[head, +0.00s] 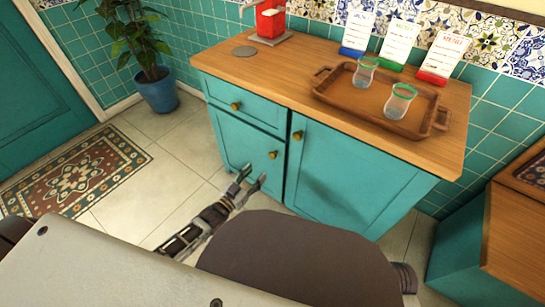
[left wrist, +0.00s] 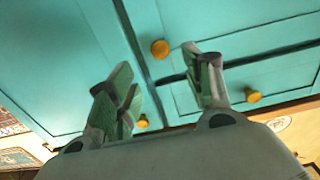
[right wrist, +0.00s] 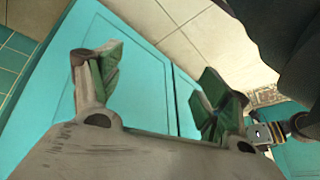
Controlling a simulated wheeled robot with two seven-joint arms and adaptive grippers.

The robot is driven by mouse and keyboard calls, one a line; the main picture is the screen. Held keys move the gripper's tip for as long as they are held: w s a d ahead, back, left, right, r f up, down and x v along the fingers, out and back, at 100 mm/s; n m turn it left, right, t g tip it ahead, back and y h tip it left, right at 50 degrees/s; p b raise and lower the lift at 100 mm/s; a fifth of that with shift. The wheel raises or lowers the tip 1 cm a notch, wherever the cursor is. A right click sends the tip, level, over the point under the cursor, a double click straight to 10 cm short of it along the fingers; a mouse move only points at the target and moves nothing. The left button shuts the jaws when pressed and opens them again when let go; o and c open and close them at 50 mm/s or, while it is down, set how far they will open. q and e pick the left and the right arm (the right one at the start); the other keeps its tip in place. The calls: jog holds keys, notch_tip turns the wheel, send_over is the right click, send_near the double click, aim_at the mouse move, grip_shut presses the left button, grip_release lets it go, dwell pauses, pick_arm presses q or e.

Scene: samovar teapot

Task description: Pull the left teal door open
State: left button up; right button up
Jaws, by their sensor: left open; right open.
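The left teal door (head: 240,145) of the cabinet looks closed. Its round brass knob (head: 272,155) sits near its right edge. My left gripper (head: 252,181) is open in front of the door, below the knob in the head view, and holds nothing. In the left wrist view, which is upside down, the door knob (left wrist: 160,48) shows between the open fingers (left wrist: 158,76), apart from them. My right gripper (right wrist: 162,75) is open and empty before teal cabinet panels in the right wrist view. Its fingers do not show in the head view.
A teal drawer (head: 245,101) is above the left door; the right door (head: 350,175) is beside it. A wooden tray (head: 335,96) with glasses stands on the countertop (head: 300,65). A potted plant (head: 158,91) and a rug (head: 90,170) are at left. Tiled floor lies between.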

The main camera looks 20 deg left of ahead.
aim_at(271, 157)
pick_arm(q)
jog(key=shift+b+x, duration=1.45)
jog(key=shift+x, duration=2.9)
jog(key=shift+b+x, duration=0.4)
jog(key=shift+x, duration=0.65)
jog(key=shift+w+d, duration=0.2)
jog(key=shift+w, duration=0.35)
pick_arm(e)
notch_tip(271, 157, down, 8)
jog(key=a+t+y, duration=0.1)
jog(key=shift+w+a+f+m+t, duration=0.25)
jog(key=shift+a+m+t, duration=0.05)
jog(key=shift+m+t, duration=0.1)
pick_arm(q)
jog(key=shift+w, duration=0.1)
pick_arm(e)
jog(key=shift+s, duration=0.15)
pick_arm(q)
grip_shut()
pick_arm(e)
jog(key=shift+w+a+r, duration=0.1)
jog(key=shift+w+r, duration=0.05)
jog(key=shift+w, duration=0.15)
